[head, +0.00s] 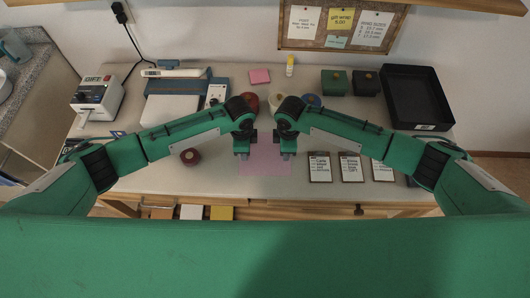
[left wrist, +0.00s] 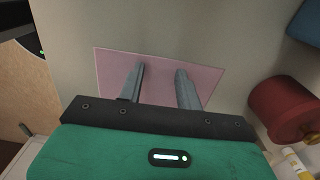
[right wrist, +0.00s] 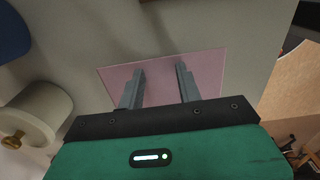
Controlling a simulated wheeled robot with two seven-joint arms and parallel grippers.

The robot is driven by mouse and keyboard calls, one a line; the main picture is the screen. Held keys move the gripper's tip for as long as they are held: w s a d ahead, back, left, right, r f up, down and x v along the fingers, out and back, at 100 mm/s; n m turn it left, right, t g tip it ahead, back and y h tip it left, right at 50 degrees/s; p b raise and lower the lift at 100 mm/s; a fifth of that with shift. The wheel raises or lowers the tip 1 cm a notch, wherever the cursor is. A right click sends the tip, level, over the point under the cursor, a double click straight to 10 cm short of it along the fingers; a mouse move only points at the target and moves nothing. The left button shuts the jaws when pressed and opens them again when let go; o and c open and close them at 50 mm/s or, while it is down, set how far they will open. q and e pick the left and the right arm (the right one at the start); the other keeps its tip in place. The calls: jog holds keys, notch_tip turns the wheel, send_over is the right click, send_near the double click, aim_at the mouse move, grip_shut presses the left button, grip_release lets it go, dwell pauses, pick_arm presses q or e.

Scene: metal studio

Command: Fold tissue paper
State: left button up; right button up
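A flat pink sheet of tissue paper (head: 265,165) lies on the table in front of me, near its front edge. It also shows in the left wrist view (left wrist: 160,73) and in the right wrist view (right wrist: 208,70), where it looks flat and unfolded. My left gripper (head: 242,155) is above the left part of the sheet; its two fingers are apart with nothing between them (left wrist: 160,72). My right gripper (head: 286,155) is above the right part, also with its fingers apart and empty (right wrist: 160,68). Whether the fingertips touch the paper is unclear.
Ribbon rolls stand just behind the grippers, including a red roll (left wrist: 285,108) and a cream roll (right wrist: 38,112). Several printed cards (head: 320,168) lie to the right. A black tray (head: 416,95) sits at the back right.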

pick_arm(q)
grip_shut()
pick_arm(e)
grip_shut()
pick_arm(q)
jog(key=shift+r, duration=0.1)
pick_arm(e)
jog(key=shift+r, duration=0.1)
